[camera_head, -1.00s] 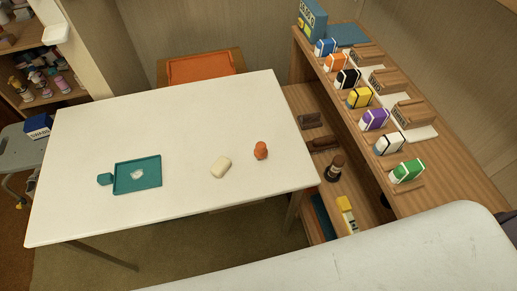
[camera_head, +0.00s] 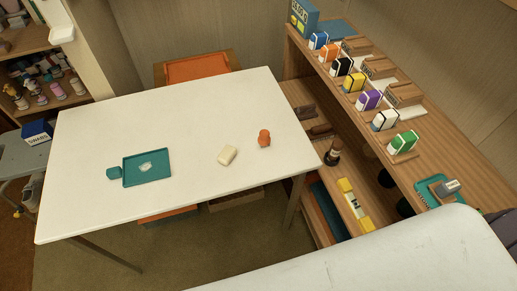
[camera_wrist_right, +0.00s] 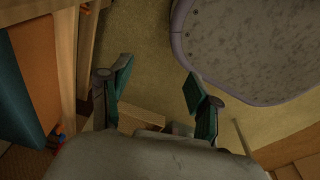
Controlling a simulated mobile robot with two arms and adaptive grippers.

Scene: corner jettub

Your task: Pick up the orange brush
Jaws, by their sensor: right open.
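A small orange object (camera_head: 264,138) stands on the white table (camera_head: 110,115), near its right end. It may be the orange brush, but it is too small to make out bristles. In the right wrist view my right gripper (camera_wrist_right: 157,75) is open, its two teal fingers wide apart with nothing between them. Carpet lies below it, and the orange object is not in that view. Neither gripper shows in the head view, so my left gripper is out of sight.
A cream block (camera_head: 228,155) and a teal tray (camera_head: 160,177) lie on the table. A wooden shelf unit (camera_head: 460,165) with several coloured boxes stands to the right. An orange-seated chair (camera_head: 197,69) is behind the table. A rounded grey-bordered shape (camera_wrist_right: 250,45) is beside my right gripper.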

